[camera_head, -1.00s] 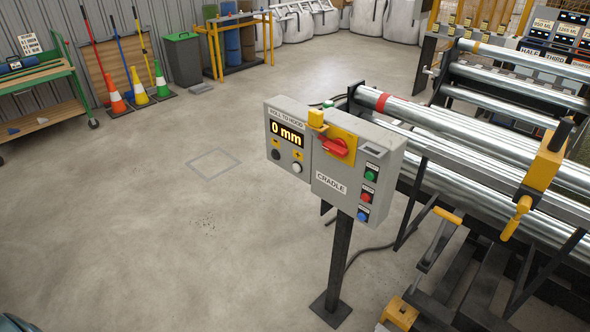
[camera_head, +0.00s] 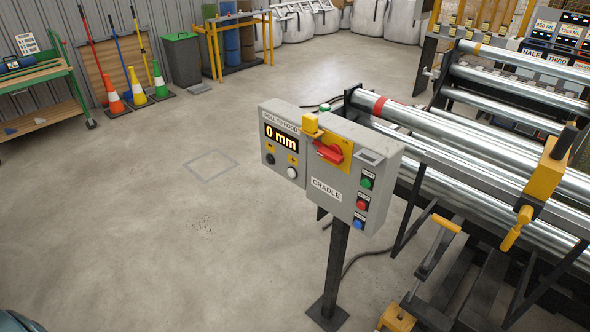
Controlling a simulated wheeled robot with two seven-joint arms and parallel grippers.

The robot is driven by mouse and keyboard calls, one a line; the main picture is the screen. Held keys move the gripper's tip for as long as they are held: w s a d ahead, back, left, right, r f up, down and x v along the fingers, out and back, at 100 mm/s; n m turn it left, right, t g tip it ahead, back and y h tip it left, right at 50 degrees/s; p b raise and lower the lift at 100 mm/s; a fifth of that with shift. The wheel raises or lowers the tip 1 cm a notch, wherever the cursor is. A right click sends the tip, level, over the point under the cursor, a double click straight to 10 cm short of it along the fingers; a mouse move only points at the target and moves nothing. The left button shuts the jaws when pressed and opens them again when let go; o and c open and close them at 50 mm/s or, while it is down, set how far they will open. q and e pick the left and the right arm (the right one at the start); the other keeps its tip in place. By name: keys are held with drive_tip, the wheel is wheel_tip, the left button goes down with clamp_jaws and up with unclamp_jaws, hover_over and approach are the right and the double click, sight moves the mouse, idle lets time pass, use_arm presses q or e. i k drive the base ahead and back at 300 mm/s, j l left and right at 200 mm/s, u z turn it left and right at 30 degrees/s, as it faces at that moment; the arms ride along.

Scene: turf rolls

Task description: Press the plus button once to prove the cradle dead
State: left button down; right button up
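The grey control box marked CRADLE (camera_head: 345,205) stands on a dark post in the middle of the head view. Its left part has a lit display (camera_head: 282,138) reading 0 mm. Below the display are a black button (camera_head: 270,159) and a white button (camera_head: 292,173), each under a small yellow label whose symbol is too small to read surely. A red rotary switch (camera_head: 329,152) sits on a yellow plate, with a yellow block (camera_head: 311,125) at its upper left. Green (camera_head: 366,182), red (camera_head: 361,205) and blue (camera_head: 358,224) buttons run down the right side. Neither gripper is in view.
The roller cradle (camera_head: 450,130) with steel rollers fills the right side, close behind the box. A cable (camera_head: 365,254) lies on the floor by the post. The floor left of the box is clear. Cones (camera_head: 138,88) and a green-framed bench (camera_head: 45,95) stand at the back left.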

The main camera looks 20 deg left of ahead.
sight(290, 172)
drive_tip(key=i+l, duration=0.15)
drive_tip(key=i, duration=0.5)
drive_tip(key=i+l, duration=0.15)
drive_tip(key=i, duration=0.45)
drive_tip(key=u, duration=1.55)
